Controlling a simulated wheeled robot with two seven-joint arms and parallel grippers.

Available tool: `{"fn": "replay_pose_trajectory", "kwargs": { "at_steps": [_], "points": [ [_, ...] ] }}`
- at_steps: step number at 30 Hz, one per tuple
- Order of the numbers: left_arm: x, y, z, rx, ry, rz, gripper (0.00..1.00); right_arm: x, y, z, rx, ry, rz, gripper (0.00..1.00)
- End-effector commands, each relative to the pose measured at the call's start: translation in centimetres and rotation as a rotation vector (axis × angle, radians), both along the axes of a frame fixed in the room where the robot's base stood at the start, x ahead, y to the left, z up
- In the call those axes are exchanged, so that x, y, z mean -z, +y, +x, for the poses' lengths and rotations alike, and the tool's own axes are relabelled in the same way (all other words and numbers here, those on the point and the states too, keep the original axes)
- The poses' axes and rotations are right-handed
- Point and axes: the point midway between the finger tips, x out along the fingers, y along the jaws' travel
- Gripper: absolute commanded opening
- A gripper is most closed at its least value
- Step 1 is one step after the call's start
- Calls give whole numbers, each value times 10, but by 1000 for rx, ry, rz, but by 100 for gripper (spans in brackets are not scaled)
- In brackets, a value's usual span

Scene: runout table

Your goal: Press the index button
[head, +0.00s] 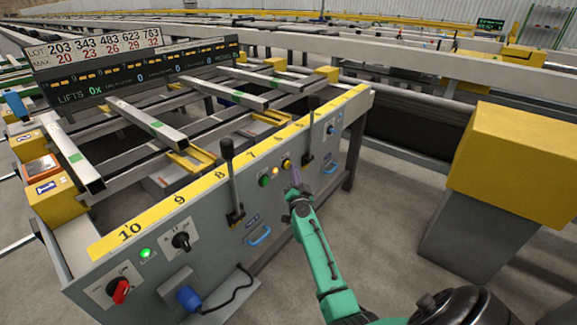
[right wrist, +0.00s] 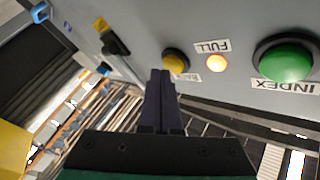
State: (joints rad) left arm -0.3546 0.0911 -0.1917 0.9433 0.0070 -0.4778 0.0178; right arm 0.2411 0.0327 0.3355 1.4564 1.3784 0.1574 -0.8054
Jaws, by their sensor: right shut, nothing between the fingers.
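The index button is a green round button (right wrist: 287,60) with a dark ring, at the right of the right wrist view; its INDEX label appears upside down. In the head view the green button (head: 264,181) sits on the grey panel front, left of my right gripper. My right gripper (head: 296,178) is shut and empty, its dark fingers (right wrist: 162,78) pointing at the panel. In the right wrist view the fingertips are just beside the yellow button (right wrist: 175,62), and the green button is clear of them. I cannot tell whether the fingers touch the panel. My left gripper is not in view.
A lit FULL lamp (right wrist: 216,63) lies between the yellow and green buttons. Black levers (head: 228,165) stick out from the panel on both sides. A blue handle (head: 258,236) is lower left. A yellow-topped block (head: 515,160) stands to the right.

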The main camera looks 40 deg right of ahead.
Motion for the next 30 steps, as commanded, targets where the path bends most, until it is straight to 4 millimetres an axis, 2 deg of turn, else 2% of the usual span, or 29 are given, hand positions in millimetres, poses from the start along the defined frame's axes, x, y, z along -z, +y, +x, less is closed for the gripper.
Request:
{"fn": "replay_pose_trajectory", "kwargs": {
  "at_steps": [30],
  "points": [
    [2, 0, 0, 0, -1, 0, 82, 0, 3, 10, -1, -1, 0, 0]
  ]
}}
